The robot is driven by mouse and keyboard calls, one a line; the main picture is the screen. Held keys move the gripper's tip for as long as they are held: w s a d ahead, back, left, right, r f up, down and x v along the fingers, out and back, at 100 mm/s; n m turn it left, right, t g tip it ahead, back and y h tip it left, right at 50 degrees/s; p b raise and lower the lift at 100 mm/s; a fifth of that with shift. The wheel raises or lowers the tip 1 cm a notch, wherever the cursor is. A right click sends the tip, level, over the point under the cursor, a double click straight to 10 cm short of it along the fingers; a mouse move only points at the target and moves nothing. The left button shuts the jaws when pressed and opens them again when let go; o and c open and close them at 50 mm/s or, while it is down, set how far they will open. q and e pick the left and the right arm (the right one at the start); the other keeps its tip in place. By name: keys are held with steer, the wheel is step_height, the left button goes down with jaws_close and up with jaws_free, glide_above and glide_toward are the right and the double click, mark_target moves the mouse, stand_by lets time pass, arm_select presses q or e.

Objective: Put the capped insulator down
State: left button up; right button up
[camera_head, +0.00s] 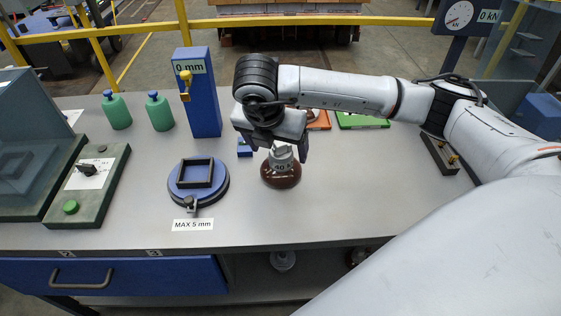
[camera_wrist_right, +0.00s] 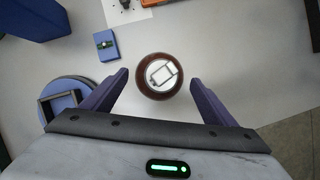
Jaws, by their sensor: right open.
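The capped insulator (camera_head: 281,172) is a brown, rounded body with a grey metal cap on top. It stands upright on the grey bench top, right of the round blue fixture. In the right wrist view the insulator (camera_wrist_right: 159,77) shows from above, with its cap in the middle. My right gripper (camera_head: 272,153) is above and around the cap, its fingers apart. In the right wrist view the two purple fingers (camera_wrist_right: 163,82) stand on either side of the insulator, with gaps between them and it. My left gripper is not in view.
The round blue fixture (camera_head: 221,188) with a square black frame stands left of the insulator. A blue post (camera_head: 204,100), green bottles (camera_head: 117,112) and a control box (camera_head: 88,190) stand farther left. A small blue block (camera_wrist_right: 107,45) lies behind. The bench front is clear.

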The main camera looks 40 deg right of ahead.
mark_target(280, 153)
steer(key=x, duration=0.4)
steer(key=shift+d+f+p, duration=0.1)
steer(key=shift+f+p, duration=0.05)
steer(key=shift+p, duration=0.15)
steer(key=shift+s, duration=0.1)
steer(key=c, duration=1.6)
jaws_close()
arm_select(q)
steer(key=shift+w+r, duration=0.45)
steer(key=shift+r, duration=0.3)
